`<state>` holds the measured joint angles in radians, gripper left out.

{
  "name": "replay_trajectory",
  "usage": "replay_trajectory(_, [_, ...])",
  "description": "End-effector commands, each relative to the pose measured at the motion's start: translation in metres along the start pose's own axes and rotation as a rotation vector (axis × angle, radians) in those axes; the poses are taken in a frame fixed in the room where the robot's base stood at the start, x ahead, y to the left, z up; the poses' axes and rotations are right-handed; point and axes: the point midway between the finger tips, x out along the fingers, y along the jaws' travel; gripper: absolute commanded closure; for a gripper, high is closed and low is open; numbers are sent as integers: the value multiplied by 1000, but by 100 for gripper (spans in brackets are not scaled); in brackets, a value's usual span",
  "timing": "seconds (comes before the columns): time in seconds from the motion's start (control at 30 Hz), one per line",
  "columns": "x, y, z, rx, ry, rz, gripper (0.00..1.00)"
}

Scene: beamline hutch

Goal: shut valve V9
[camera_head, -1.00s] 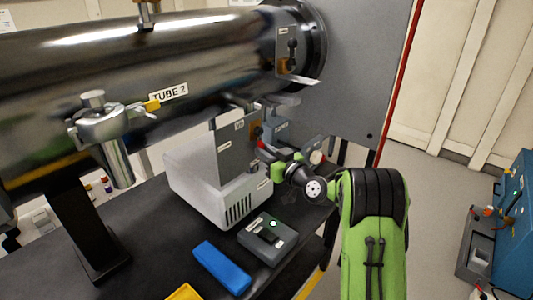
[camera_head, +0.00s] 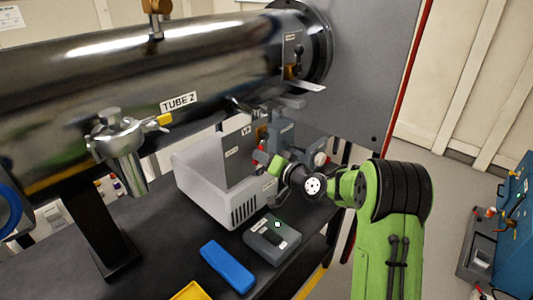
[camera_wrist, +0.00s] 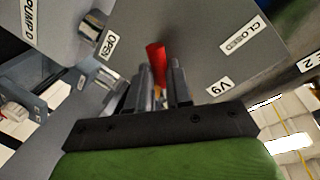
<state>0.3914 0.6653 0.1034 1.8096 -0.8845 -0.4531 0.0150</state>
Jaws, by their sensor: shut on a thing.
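Valve V9 has a grey panel (camera_head: 238,168) on a white box under TUBE 2 in the head view. In the wrist view the panel (camera_wrist: 205,45) bears the labels OPEN (camera_wrist: 109,45), CLOSED (camera_wrist: 241,35) and V9 (camera_wrist: 219,87). The red valve handle (camera_wrist: 156,60) sticks out between my fingertips, with its red tip between the OPEN and CLOSED labels. My gripper (camera_head: 266,160) is shut on this handle at the panel's right edge; it also shows in the wrist view (camera_wrist: 161,80). The handle's pivot is hidden.
TUBE 2 (camera_head: 215,75) runs above, with a metal fitting (camera_head: 119,140) on its side. A grey control box (camera_head: 272,240) and a blue block (camera_head: 227,266) lie on the black table (camera_head: 150,265). A PUMP label (camera_wrist: 35,22) shows beside the panel.

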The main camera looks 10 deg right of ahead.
Motion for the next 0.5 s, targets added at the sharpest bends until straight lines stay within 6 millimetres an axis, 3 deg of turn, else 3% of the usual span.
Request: replay_trajectory(0.5, [-6,-27,-12,477,-97,2,100])
